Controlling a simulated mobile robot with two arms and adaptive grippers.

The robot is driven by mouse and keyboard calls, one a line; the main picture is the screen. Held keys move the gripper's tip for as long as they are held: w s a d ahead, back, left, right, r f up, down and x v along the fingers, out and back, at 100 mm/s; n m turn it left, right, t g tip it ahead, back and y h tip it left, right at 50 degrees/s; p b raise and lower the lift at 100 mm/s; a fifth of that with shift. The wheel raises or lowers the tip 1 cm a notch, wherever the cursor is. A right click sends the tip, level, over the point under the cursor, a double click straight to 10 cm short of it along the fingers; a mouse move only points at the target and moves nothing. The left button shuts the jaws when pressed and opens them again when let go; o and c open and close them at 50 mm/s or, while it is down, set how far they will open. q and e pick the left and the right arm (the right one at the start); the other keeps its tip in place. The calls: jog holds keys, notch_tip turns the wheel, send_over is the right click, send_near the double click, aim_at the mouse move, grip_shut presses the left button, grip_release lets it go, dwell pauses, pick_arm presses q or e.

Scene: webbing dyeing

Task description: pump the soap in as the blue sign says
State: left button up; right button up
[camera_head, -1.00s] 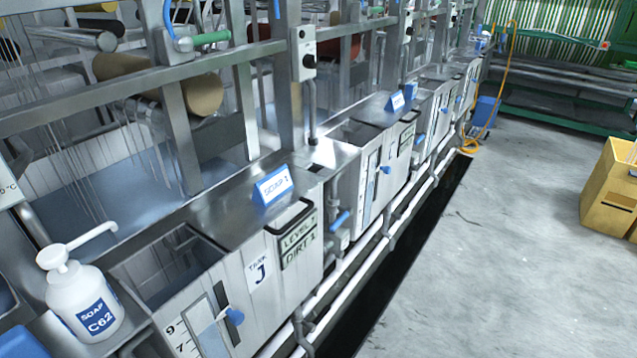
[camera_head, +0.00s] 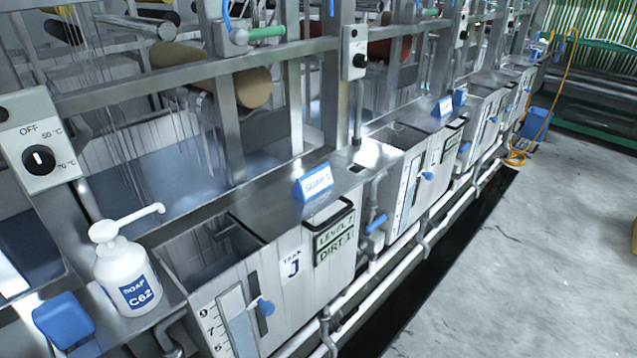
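A white soap pump bottle (camera_head: 127,278) with a blue label reading "SOAP C62" stands upright on the metal ledge left of tank J. Its pump head (camera_head: 104,231) is up and its spout points right, toward the open tank. Tank J (camera_head: 285,300) is a steel tank with an open top at its left part, a level gauge and a "LEVEL 7 DIRT 1" plate (camera_head: 334,240). The blue sign (camera_head: 314,182) stands on the tank's top and reads "SOAP" with a small figure, seemingly 1. Neither gripper is in view.
A temperature dial box (camera_head: 39,158) hangs at the left. A blue object (camera_head: 63,320) sits left of the bottle. More tanks with another blue sign (camera_head: 446,105) line the row. Pipes (camera_head: 370,285) run along the front. The grey floor (camera_head: 510,270) at right is clear.

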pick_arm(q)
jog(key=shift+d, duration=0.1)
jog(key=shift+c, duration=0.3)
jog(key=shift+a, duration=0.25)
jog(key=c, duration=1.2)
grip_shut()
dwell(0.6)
